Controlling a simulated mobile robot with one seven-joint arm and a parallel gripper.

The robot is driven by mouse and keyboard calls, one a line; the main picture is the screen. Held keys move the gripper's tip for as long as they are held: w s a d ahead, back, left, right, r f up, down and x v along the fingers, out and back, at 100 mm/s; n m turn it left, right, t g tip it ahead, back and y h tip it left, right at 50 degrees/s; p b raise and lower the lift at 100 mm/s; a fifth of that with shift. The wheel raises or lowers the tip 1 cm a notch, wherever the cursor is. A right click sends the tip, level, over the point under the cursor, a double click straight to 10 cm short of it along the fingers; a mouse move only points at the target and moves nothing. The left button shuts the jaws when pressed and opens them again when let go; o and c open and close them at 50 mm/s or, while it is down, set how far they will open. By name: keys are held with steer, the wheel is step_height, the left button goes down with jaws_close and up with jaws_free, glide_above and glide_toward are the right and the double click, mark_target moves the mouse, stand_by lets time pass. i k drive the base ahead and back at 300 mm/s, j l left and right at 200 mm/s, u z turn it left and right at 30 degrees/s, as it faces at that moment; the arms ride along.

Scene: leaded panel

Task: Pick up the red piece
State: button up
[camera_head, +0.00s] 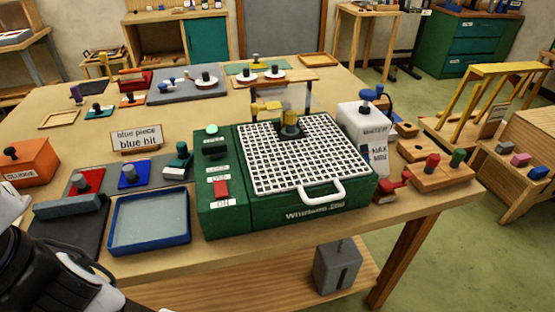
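The red piece (88,181) is a flat red plate with a dark upright knob on top. It lies on a dark mat (112,186) at the left front of the table, touched by nothing of mine. A similar blue piece (134,174) with a dark knob lies just to its right. A grey bar (68,206) lies in front of the red piece. Part of my arm, white and black, shows at the lower left edge, left of and nearer than the red piece. My gripper's fingers are not in view.
A blue-rimmed tray (112,249) stands in front of the pieces. A green grinder (285,210) with a white grid top stands to the right. An orange box (28,165) stands at left. A sign (137,137) reads "blue piece blue bit".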

mark_target(88, 182)
steer(key=k+j, duration=0.15)
steer(key=j, duration=0.25)
steer(key=k+j+u, duration=0.1)
steer(key=j, duration=0.3)
steer(key=k+j+u, duration=0.1)
steer(key=j, duration=0.3)
steer(key=k+j, duration=0.2)
steer(key=j, duration=0.25)
steer(key=k+j+u, duration=0.1)
steer(key=j, duration=0.3)
steer(key=i+j, duration=0.1)
steer(key=j, duration=0.3)
steer(key=j+u, duration=0.15)
steer(key=j, duration=0.25)
steer(key=i+l, duration=0.15)
steer(key=i, duration=0.25)
steer(key=i+l, duration=0.15)
steer(key=i, duration=0.2)
steer(key=i+l, duration=0.15)
steer(key=i, duration=0.25)
